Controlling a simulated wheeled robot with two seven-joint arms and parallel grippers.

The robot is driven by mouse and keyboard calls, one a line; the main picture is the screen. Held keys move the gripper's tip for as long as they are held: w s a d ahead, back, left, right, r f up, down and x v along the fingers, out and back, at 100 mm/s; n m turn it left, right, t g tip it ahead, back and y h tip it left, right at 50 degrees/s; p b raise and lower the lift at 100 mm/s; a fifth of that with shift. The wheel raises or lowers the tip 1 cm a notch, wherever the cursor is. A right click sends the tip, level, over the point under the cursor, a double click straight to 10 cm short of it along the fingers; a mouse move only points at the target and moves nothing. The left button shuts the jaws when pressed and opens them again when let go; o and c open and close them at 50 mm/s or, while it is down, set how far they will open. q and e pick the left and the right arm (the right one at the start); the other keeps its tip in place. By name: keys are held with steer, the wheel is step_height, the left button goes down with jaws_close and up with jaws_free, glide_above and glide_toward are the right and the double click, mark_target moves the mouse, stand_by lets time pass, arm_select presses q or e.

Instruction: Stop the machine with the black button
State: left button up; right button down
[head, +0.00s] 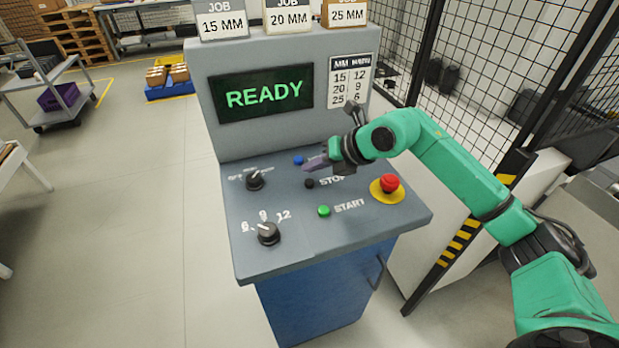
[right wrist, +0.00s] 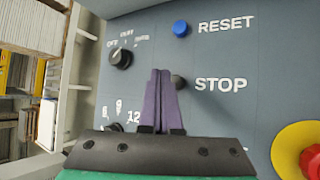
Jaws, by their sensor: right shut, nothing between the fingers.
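The black button (head: 309,183) sits beside the STOP label on the sloped panel of the grey and blue machine (head: 240,225). In the right wrist view the black button (right wrist: 179,82) is just right of my fingertips and partly hidden by them. My right gripper (head: 308,166) is shut and empty, its purple fingers over the panel close to the button. The fingers (right wrist: 159,76) are together in the right wrist view. I cannot tell whether they touch the panel. The screen (head: 263,94) reads READY. My left gripper is not in view.
Around the black button are a blue RESET button (head: 298,160), a green START button (head: 323,211), a red emergency button (head: 389,183) on a yellow base, and two dark knobs, upper (head: 255,180) and lower (head: 268,233). A mesh fence (head: 480,60) stands at the right.

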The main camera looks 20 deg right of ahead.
mark_target(313, 184)
step_height(313, 184, up, 4)
steer(key=shift+f+p, duration=0.2)
steer(key=shift+p, duration=0.75)
